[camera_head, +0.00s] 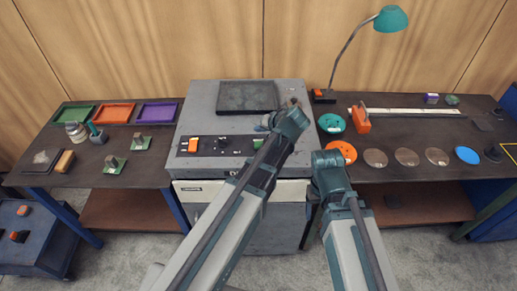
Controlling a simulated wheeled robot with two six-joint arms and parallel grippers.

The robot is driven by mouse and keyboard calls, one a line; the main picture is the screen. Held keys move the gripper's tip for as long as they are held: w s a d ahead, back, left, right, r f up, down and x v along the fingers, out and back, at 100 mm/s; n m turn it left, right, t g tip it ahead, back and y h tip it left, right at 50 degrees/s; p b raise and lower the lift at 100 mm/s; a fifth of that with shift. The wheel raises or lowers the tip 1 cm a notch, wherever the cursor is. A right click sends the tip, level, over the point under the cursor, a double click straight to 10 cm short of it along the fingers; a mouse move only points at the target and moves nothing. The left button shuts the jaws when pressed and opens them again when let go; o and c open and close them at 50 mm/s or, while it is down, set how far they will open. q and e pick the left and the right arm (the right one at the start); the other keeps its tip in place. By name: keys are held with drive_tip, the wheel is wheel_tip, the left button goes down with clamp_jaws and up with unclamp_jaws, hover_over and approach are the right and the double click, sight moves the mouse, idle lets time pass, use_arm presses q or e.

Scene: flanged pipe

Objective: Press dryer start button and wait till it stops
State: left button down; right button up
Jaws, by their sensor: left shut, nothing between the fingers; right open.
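The dryer (200,110) is a grey box-shaped machine in the middle, with a dark plate on its top. Its black control panel (215,145) carries an orange part (193,143) at the left and small dark and green controls (222,142). A label below the panel is partly covered by my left arm. My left gripper (291,104) is shut and empty over the right side of the dryer top; its fingertips are small and hard to make out. My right gripper (327,158) is open and empty, right of the dryer near the right table's front edge. I cannot tell which control is the start button.
The left table (95,180) bears green, orange and purple trays (112,113) and small metal parts. The right table (420,170) bears coloured and grey discs (406,157), an orange-handled tool (360,118) and a green lamp (390,19). A low cart (40,250) stands at lower left.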

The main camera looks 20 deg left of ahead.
sight(255, 141)
use_arm(q)
drive_tip(key=shift+f+b, duration=1.8)
drive_tip(key=shift+f, duration=0.55)
use_arm(e)
drive_tip(key=shift+f, duration=2.35)
use_arm(q)
drive_tip(key=shift+f+b, duration=0.4)
use_arm(e)
drive_tip(key=shift+f, duration=0.4)
use_arm(q)
drive_tip(key=shift+f+b, duration=0.4)
drive_tip(key=shift+b, duration=0.05)
use_arm(e)
drive_tip(key=shift+f, duration=0.45)
use_arm(q)
drive_tip(key=shift+r, duration=0.1)
use_arm(e)
drive_tip(key=shift+r, duration=0.15)
use_arm(q)
drive_tip(key=shift+r+p, duration=0.8)
drive_tip(key=shift+p, duration=0.1)
use_arm(e)
drive_tip(key=shift+r, duration=0.75)
use_arm(q)
drive_tip(key=shift+r, duration=0.1)
use_arm(e)
drive_tip(key=shift+r, duration=0.15)
